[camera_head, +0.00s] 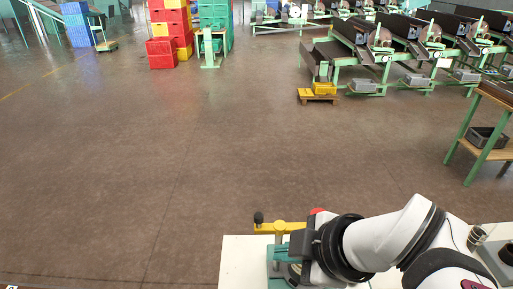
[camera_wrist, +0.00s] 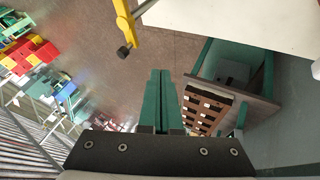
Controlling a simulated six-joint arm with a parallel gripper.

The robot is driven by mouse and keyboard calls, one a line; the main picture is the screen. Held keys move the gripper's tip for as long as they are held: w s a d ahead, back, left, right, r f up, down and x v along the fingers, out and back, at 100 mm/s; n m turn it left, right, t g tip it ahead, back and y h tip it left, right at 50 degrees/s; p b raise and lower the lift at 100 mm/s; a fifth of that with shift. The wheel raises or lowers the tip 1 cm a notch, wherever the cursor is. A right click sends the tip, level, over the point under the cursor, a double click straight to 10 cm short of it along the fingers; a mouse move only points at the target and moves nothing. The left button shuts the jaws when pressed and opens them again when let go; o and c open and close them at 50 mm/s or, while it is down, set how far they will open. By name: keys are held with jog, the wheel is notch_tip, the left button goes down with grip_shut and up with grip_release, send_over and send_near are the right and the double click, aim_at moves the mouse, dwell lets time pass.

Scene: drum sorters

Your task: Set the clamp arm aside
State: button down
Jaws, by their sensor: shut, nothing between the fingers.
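The clamp arm (camera_head: 280,227) is a yellow bar with a black knob at its left end. It lies level above a teal stand on the white bench at the bottom of the head view. A red part shows near its right end. In the wrist view the clamp arm (camera_wrist: 125,22) reaches in from the top, left of centre, with its black knob toward me. My gripper (camera_wrist: 160,75) has its two green fingers together and empty, apart from the clamp arm in this view. In the head view my gripper (camera_head: 275,248) is beside the clamp arm, partly hidden by the wrist.
The white bench top (camera_head: 240,250) has bare room at its left. A small device (camera_head: 477,237) stands on its right side. A green-framed table (camera_head: 480,135) with a grey bin is at the right.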

jog(key=w+a+f, duration=0.3)
jog(key=w+f, duration=0.5)
jog(key=shift+w+a, duration=0.3)
jog(key=shift+a, duration=0.1)
